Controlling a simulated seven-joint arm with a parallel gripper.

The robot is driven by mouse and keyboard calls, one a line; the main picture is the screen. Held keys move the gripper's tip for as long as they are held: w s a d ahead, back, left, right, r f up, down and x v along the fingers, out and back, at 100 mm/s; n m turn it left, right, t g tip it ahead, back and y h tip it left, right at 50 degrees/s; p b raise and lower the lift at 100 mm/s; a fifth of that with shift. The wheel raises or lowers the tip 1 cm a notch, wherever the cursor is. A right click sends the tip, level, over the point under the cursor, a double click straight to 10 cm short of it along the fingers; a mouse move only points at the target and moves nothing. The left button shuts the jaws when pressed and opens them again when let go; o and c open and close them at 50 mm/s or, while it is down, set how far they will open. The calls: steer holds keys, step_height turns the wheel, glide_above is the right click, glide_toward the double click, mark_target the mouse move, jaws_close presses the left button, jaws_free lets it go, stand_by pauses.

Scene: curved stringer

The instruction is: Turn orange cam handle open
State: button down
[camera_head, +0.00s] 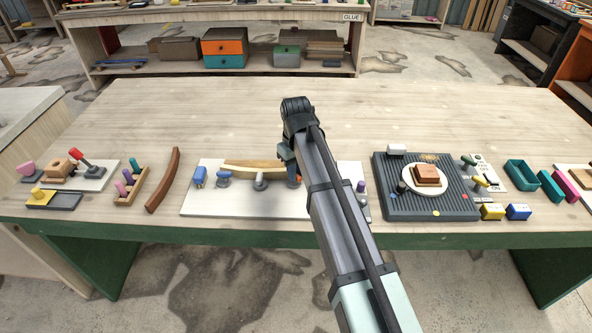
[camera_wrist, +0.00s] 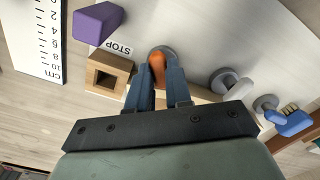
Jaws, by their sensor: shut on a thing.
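The orange cam handle (camera_wrist: 157,66) shows in the wrist view between the two blue-grey fingers of my gripper (camera_wrist: 162,80). My gripper is shut on it, and the fingers hide its sides. A grey round base shows behind the handle. In the head view my gripper (camera_head: 288,160) is at the right end of the curved wooden strip on a white board (camera_head: 240,203). Only a bit of orange (camera_head: 295,181) shows there below the gripper. Whether the handle is turned is hard to tell.
A wooden block with a square hole (camera_wrist: 108,75) and a STOP label sit left of the handle in the wrist view. A purple piece (camera_wrist: 97,23), a ruler (camera_wrist: 38,40), grey clamps (camera_wrist: 224,80) and a blue clamp (camera_wrist: 292,122) are near. A dark ribbed plate (camera_head: 430,205) lies right.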

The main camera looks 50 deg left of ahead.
steer(key=n, duration=0.5)
steer(key=shift+n, duration=0.3)
steer(key=n, duration=0.5)
steer(key=shift+n, duration=0.3)
stand_by(0.4)
steer(key=c, duration=1)
jaws_free()
steer(key=shift+c, duration=0.2)
